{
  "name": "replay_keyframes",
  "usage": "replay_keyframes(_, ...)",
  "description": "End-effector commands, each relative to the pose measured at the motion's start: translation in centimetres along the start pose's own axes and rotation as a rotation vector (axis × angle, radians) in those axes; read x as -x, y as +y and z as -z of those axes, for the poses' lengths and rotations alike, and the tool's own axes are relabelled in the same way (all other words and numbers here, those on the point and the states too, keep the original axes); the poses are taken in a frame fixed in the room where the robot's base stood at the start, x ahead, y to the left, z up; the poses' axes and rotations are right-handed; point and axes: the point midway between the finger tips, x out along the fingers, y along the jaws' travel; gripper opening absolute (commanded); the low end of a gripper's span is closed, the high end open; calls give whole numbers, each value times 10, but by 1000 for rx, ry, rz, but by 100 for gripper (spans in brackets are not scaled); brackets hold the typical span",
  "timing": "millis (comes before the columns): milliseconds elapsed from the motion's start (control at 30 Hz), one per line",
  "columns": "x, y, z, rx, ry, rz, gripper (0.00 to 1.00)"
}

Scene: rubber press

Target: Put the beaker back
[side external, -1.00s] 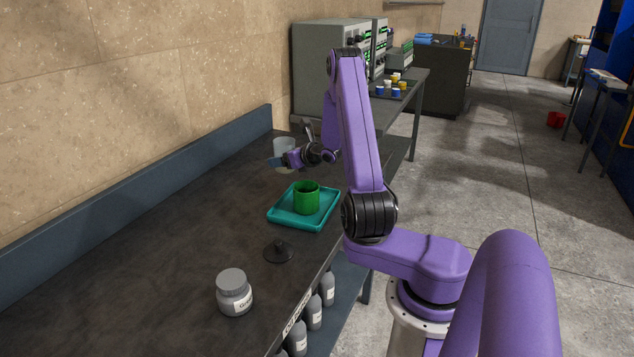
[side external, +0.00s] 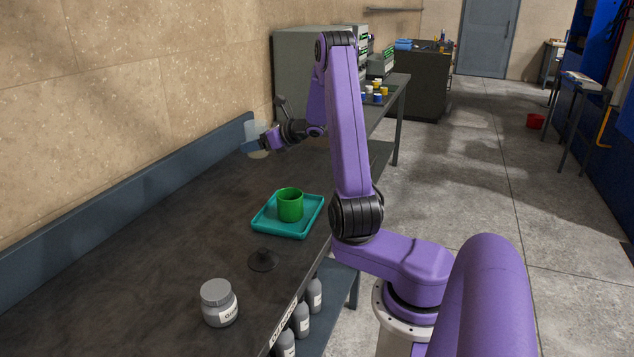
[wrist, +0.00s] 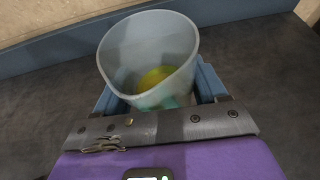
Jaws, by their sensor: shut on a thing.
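The beaker (wrist: 140,45) is clear and open-topped. In the wrist view it stands between my gripper's two blue fingers (wrist: 162,92), its mouth leaning toward the upper left of the picture. Yellow and pale teal patches show low inside it; I cannot tell what they are. In the side view my gripper (side external: 260,142) is shut on the beaker (side external: 256,132) at the far part of the bench, near the wall. The beaker appears above the bench top, but its base is hard to make out there.
A teal tray (side external: 262,226) with a green cup (side external: 290,206) is on the dark bench (side external: 150,250). Nearer are a black lidded piece (side external: 263,261) and a labelled grey jar (side external: 219,305). A blue backboard (side external: 110,205) runs along the wall. The left bench top is clear.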

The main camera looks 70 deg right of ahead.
Motion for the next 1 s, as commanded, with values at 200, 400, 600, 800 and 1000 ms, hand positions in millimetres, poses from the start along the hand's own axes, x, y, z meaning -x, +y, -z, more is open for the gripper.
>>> replay_keyframes(200, -6, 36, 16, 114, 2, -284, 36)
replay_keyframes(400, -1, 74, 40, 256, 3, -628, 36)
replay_keyframes(600, 15, 102, 69, 407, 6, -991, 36)
replay_keyframes(800, 40, 116, 99, 564, 7, -1365, 36)
replay_keyframes(1000, 70, 116, 125, 715, 9, -1733, 36)
